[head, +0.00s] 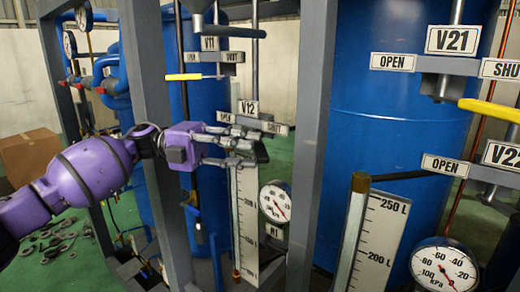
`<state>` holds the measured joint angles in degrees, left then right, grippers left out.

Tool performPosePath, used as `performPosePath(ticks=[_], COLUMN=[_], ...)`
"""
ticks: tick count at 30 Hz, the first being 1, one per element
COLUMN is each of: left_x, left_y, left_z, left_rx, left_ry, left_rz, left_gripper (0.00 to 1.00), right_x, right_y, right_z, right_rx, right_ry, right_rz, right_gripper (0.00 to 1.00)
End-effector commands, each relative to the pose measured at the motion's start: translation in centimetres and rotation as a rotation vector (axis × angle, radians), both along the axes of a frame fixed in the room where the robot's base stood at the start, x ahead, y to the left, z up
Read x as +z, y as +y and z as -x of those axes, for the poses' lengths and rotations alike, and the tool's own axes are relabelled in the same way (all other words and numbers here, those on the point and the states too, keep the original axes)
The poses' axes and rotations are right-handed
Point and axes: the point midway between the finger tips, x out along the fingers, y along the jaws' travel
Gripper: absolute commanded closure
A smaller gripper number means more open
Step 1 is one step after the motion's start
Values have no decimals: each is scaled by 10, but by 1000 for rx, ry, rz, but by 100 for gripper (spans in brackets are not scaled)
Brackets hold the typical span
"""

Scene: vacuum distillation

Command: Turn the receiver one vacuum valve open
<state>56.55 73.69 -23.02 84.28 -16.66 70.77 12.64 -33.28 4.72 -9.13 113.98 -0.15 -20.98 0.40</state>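The V12 sign (249,108) hangs on the grey frame of the receiver marked R1 (275,233), with small plates to its left and right. My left gripper (258,150) is just below this sign, its fingers pointing right. My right gripper is not in view.
Grey posts (312,140) stand close to my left gripper's right and behind my arm. A dial gauge (275,201) and a level scale (245,215) sit below it. At right, the V21 sign (453,40) has a yellow handle (492,111) pointing right. A cardboard box (28,155) stands at left.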

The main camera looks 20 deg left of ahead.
Motion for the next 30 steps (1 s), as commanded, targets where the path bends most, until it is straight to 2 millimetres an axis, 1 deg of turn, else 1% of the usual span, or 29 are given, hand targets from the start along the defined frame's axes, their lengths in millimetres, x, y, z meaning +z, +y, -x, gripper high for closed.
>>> performPosePath(ticks=[1,3,7,10,17,20,24,30], left_x=[6,5,3,2,0,0,0,0], left_y=[-9,-19,-32,-36,-37,-37,-37,-37], left_z=[1,1,0,-1,-2,-2,-2,-2], left_rx=[-3,-2,-1,1,1,1,1,1], left_ry=[-7,-6,-4,-2,-1,-1,-1,-1], left_rz=[3,2,2,1,1,1,1,1], left_gripper=[71,71,71,71,71,82,100,100], right_x=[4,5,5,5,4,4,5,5], right_y=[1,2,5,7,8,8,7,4], right_z=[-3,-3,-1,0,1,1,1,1], right_rx=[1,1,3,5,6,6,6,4], right_ry=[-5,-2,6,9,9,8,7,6], right_rz=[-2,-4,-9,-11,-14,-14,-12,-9], right_gripper=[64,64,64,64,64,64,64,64])
